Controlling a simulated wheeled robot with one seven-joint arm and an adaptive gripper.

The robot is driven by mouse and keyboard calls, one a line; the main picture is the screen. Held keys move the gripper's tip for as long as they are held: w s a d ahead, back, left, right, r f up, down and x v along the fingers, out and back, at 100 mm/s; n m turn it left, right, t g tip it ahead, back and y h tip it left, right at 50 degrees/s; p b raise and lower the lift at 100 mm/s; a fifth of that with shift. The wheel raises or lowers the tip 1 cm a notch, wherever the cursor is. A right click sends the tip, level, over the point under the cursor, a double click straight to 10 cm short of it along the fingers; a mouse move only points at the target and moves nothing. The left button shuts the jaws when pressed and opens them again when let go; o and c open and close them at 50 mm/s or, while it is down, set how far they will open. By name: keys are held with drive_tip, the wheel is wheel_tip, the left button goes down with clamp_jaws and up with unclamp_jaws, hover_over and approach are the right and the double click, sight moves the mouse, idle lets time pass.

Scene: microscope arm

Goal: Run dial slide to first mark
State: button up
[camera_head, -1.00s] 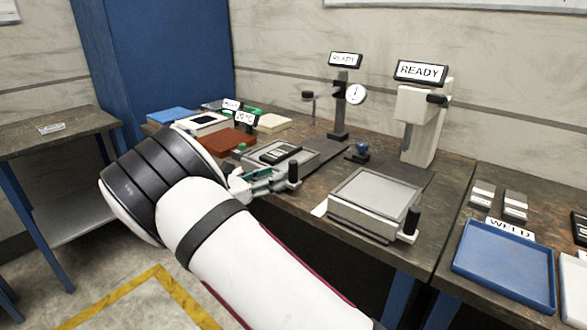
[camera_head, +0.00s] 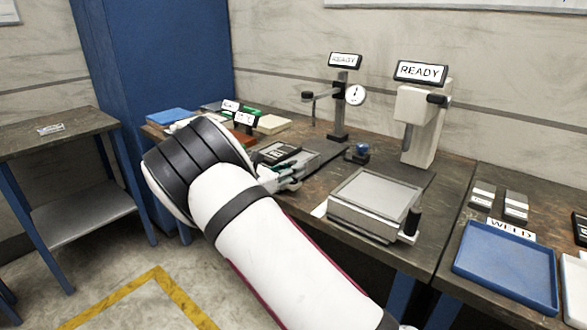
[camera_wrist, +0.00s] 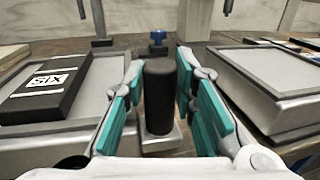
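The dial stand (camera_head: 341,120) has a round white dial (camera_head: 355,95) and a READY sign (camera_head: 345,60). The slide's upright black handle (camera_wrist: 160,98) stands between my gripper's teal-padded fingers (camera_wrist: 158,85). The fingers are apart on both sides of the handle, with narrow gaps showing. In the head view, my gripper (camera_head: 288,180) is at the plate's front edge and the handle cannot be made out. No marks can be made out.
A blue knob (camera_head: 362,151) stands beyond the handle. To the right is another grey slide box (camera_head: 375,195) with its own black handle (camera_head: 412,221), under a second READY stand (camera_head: 425,125). A blue tray (camera_head: 505,265) is at far right.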

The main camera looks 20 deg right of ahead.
clamp_jaws()
drive_tip(key=b+x, duration=0.1)
drive_tip(key=x, duration=0.3)
drive_tip(key=w+b+x, duration=0.1)
drive_tip(key=x, duration=0.3)
drive_tip(key=w+a+b+x, duration=0.1)
drive_tip(key=x, duration=0.3)
drive_tip(key=shift+w+d+f, duration=0.1)
drive_tip(key=shift+w+d, duration=0.2)
drive_tip(key=shift+w, duration=0.05)
drive_tip(key=o, duration=0.7)
unclamp_jaws()
drive_tip(key=v, duration=1.2)
